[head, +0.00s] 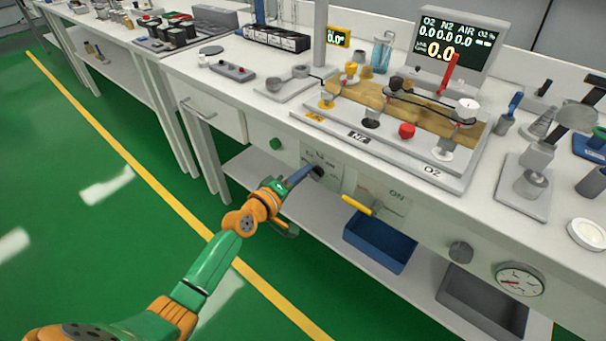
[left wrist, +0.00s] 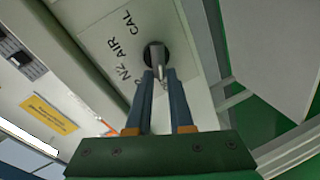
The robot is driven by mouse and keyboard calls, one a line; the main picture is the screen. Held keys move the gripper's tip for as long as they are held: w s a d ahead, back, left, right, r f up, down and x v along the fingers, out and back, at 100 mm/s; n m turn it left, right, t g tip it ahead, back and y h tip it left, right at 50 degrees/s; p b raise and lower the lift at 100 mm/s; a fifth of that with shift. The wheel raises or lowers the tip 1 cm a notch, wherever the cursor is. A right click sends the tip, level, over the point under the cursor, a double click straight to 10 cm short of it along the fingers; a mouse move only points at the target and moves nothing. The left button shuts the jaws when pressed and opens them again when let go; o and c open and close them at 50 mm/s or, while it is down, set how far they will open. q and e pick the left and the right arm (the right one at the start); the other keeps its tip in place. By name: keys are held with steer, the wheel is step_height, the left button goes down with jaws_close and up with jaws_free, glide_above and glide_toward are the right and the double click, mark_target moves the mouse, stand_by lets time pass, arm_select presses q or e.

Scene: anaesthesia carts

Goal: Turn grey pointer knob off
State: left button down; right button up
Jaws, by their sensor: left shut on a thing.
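The grey pointer knob (left wrist: 157,58) sits on a pale plate (left wrist: 110,45) on the bench front, marked "N2", "AIR" and "CAL" in the left wrist view. In the head view the knob (head: 318,171) shows dark, partly hidden by my fingers. My left gripper (head: 309,174) reaches it from the front left. In the left wrist view my left gripper (left wrist: 160,76) has its two blue fingers on either side of the knob's pointer, shut on it. Which mark the pointer is at, I cannot tell. My right gripper is not in view.
To the right on the bench front are a yellow lever (head: 357,205) by an "ON" label, a grey round knob (head: 460,251) and a gauge (head: 519,279). Below are a blue bin (head: 380,243) and a grey bin (head: 483,300).

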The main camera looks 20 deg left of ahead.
arm_select(q)
steer(key=shift+a+f+n, duration=0.1)
steer(key=shift+f+n, duration=0.05)
steer(key=shift+n, duration=0.65)
steer(key=c, duration=0.8)
jaws_free()
steer(key=p+v, duration=0.1)
steer(key=v, duration=0.6)
steer(key=shift+a, duration=0.15)
